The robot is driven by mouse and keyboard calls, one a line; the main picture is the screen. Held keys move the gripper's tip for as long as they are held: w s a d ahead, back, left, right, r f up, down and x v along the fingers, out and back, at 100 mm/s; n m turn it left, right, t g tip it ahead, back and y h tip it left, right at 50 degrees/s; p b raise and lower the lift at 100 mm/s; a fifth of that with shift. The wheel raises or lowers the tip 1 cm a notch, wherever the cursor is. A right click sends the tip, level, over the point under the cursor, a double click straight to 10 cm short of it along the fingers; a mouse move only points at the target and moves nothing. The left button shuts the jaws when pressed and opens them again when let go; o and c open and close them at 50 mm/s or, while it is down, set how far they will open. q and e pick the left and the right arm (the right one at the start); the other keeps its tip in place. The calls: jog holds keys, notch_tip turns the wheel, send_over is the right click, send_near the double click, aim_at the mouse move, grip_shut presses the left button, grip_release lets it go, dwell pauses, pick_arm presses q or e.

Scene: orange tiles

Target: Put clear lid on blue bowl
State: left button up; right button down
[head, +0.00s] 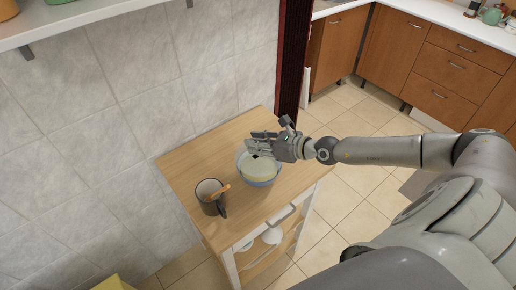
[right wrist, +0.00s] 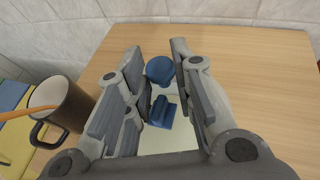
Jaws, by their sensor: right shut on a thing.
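The blue bowl (head: 262,182) stands on the wooden top of a small cart, with a pale surface showing across its opening. My right gripper (head: 264,143) is over the bowl's far side, reaching in from the right. In the right wrist view, its fingers (right wrist: 158,54) are shut on the lid by its blue handle (right wrist: 160,112). A rounded blue part (right wrist: 160,70) also shows between the fingers. The clear lid's edge is hard to make out, so I cannot tell whether it touches the bowl's rim. My left gripper is out of view.
A dark grey mug (head: 211,198) with an orange-brown stick in it stands left of the bowl, near the cart's front. The wooden top (head: 190,165) is otherwise clear. A tiled wall is behind, and a shelf (head: 60,22) hangs above left.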

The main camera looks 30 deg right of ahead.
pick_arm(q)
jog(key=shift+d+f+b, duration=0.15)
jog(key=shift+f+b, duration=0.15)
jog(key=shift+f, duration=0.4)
pick_arm(e)
jog(key=shift+d+f, duration=0.1)
jog(key=shift+f, duration=1.15)
jog(key=shift+f+b, duration=0.5)
jog(key=shift+b, duration=0.15)
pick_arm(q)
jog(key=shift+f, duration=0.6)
pick_arm(e)
jog(key=c, duration=1.2)
grip_release()
jog(key=shift+c, duration=0.2)
jog(key=shift+s+r+p, duration=0.15)
jog(key=shift+r+p, duration=0.6)
jog(key=shift+p, duration=0.1)
pick_arm(q)
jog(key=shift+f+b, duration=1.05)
jog(key=shift+b, duration=0.8)
pick_arm(e)
jog(key=v, duration=1.1)
jog(key=shift+s, duration=0.35)
